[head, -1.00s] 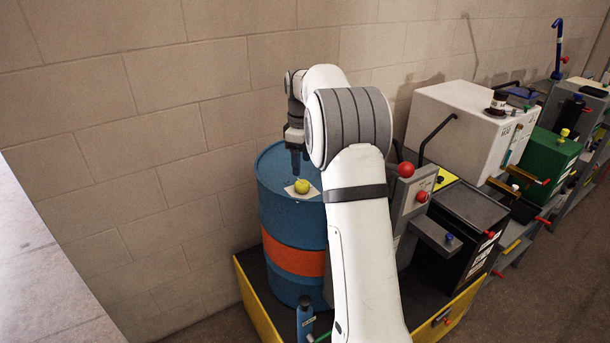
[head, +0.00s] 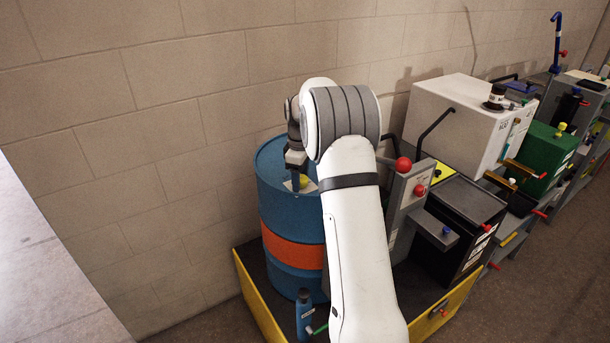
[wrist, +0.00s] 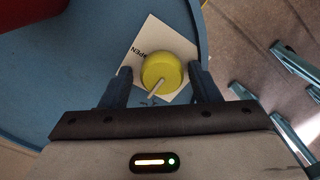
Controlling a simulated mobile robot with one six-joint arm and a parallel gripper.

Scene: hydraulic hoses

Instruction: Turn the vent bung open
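The vent bung is a yellow round knob (wrist: 161,70) with a pale pointer line, on a white card marked OPEN (wrist: 147,42) on top of the blue drum. In the wrist view, the pointer aims down and slightly left, away from the word OPEN. My gripper (wrist: 160,85) is open, with one blue finger on each side of the knob and gaps between. Whether the fingertips are level with the knob is hard to tell. In the head view, my gripper (head: 298,188) is at the drum top and partly hides the knob (head: 305,181).
The blue drum (head: 284,223) with an orange band stands in a yellow-edged tray (head: 257,299) beside the wall. A grey unit with a red ball-topped lever (head: 403,164) stands close on the right. A blue bottle (head: 304,315) is in front of the drum.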

